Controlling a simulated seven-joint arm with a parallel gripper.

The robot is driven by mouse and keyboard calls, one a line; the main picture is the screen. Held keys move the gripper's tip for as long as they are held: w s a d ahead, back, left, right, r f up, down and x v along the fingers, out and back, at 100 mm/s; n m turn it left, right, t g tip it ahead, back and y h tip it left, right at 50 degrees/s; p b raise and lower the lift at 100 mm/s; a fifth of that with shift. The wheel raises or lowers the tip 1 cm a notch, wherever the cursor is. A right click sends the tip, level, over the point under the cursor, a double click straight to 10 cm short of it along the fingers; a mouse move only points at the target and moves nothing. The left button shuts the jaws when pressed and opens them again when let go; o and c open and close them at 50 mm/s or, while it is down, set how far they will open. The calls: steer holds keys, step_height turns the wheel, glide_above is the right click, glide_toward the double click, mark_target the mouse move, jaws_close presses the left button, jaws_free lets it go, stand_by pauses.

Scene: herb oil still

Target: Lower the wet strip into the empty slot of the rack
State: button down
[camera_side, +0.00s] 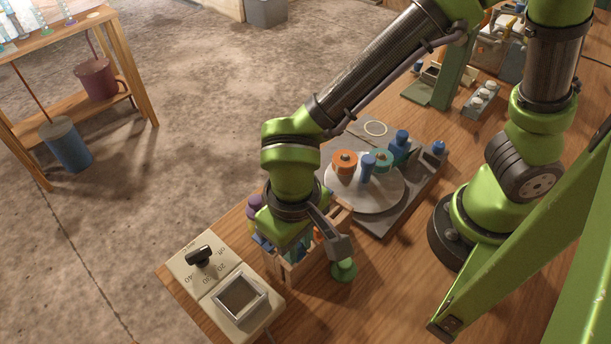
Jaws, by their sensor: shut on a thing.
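My gripper (318,236) points down over the wooden rack (290,280), at the front of the bench. One grey finger shows on the right side, and my wrist hides most of the rest. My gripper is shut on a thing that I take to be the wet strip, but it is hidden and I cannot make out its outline. The rack is a small open wooden box with blue, teal and purple things in or beside it. Its slots, including the empty one, are mostly covered by my wrist. I cannot tell whether the strip touches the rack.
A green round-based piece (344,272) stands right of the rack. A cream dial box (202,261) with a square frame (240,295) is at the front left. A grey round plate (388,203) with orange, blue and teal knobs lies behind.

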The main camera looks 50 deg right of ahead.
steer(key=shift+f, duration=0.4)
stand_by(0.3)
steer(key=c, duration=0.9)
jaws_free()
steer(key=shift+c, duration=0.5)
steer(key=shift+r, duration=0.1)
steer(key=shift+r, duration=3.4)
